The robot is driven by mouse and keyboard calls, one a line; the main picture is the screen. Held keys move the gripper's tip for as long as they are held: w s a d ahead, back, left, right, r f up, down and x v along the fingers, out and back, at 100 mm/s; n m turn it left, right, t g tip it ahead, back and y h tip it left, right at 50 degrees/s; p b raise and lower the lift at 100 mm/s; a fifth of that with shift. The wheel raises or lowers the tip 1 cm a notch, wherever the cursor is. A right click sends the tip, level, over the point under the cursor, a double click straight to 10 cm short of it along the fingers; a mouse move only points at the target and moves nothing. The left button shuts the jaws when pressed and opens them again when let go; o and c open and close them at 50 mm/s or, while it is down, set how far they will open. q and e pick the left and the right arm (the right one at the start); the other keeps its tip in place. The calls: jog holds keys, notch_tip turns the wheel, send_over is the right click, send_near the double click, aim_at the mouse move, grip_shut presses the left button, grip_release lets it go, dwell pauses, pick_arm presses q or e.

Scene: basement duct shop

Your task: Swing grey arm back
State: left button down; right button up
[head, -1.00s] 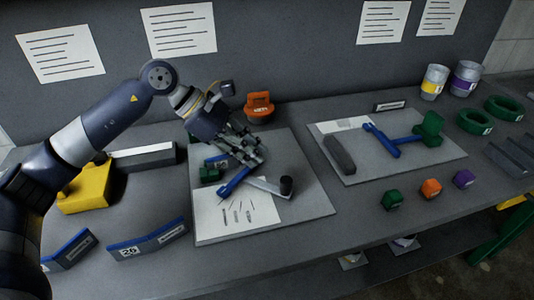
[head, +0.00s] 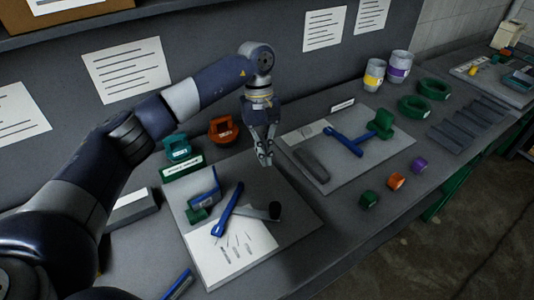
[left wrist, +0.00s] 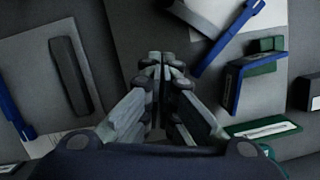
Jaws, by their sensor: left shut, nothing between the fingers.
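The grey arm (head: 252,212) is a light grey bar with a dark round knob at its right end. It lies on the left board (head: 298,222) and meets a blue bar (head: 228,208) at its left end. Part of the grey arm also shows at the top of the left wrist view (left wrist: 198,18), beside the blue bar (left wrist: 228,38). My left gripper (head: 265,161) is shut and empty, pointing down behind the grey arm, near the gap between the two boards. It is apart from the grey arm. My right gripper is out of view.
A blue and green bracket (head: 203,192) stands on the left board. Teal (head: 177,148) and orange (head: 222,130) blocks stand behind it. Small cubes lie in front.

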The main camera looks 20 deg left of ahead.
aim_at(252, 209)
pick_arm(q)
jog(key=p+x, duration=0.2)
jog(key=x, duration=0.5)
jog(key=shift+s+f, duration=0.15)
jog(key=shift+s, duration=0.05)
jog(key=shift+s+d+p, duration=0.95)
jog(key=shift+s+p, duration=0.2)
jog(key=shift+p, duration=0.1)
jog(key=shift+s+d, duration=0.15)
jog(key=shift+s, duration=0.1)
jog(key=shift+s+d, duration=0.1)
jog(key=shift+s, duration=0.05)
jog(key=shift+f, duration=0.1)
